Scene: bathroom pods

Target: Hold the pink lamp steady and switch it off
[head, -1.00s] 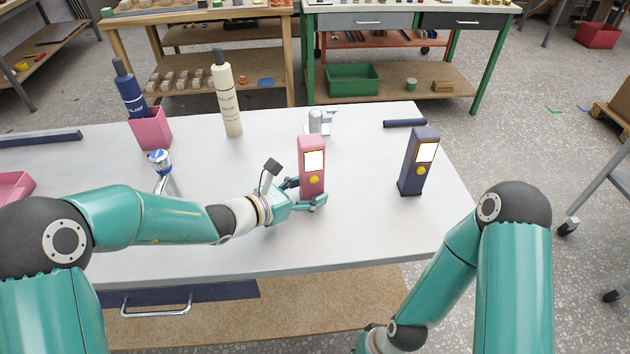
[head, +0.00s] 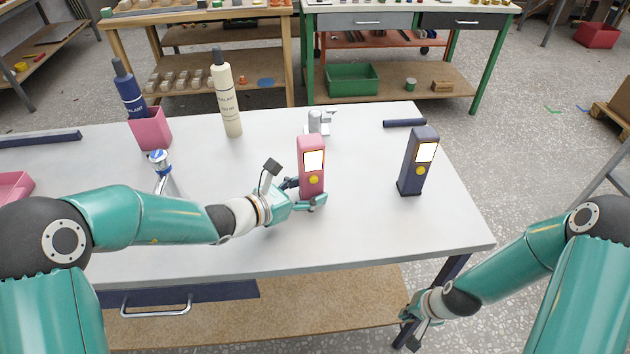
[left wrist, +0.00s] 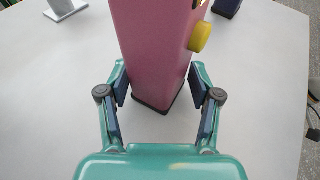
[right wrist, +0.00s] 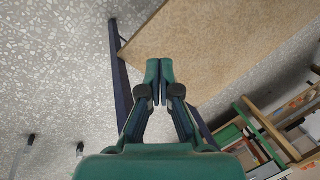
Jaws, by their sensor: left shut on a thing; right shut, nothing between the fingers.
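The pink lamp (head: 311,168) stands upright on the white table, with a bright white panel and a round yellow button (head: 314,180) on its front. It also shows in the left wrist view (left wrist: 155,45), with the yellow button (left wrist: 200,37) on its right side. My left gripper (head: 308,198) is shut on the lamp's lower body, one finger on each side. My right gripper (head: 408,326) is low, beyond the table's front edge and below the tabletop. In the right wrist view its fingertips (right wrist: 160,70) are together and empty, away from the lamp.
A dark blue lamp (head: 418,162) with a lit panel stands right of the pink one. A faucet (head: 162,172), a pink cup (head: 150,130) with a blue bottle, and a cream bottle (head: 227,100) stand to the left. The table's right front area (head: 400,235) is clear.

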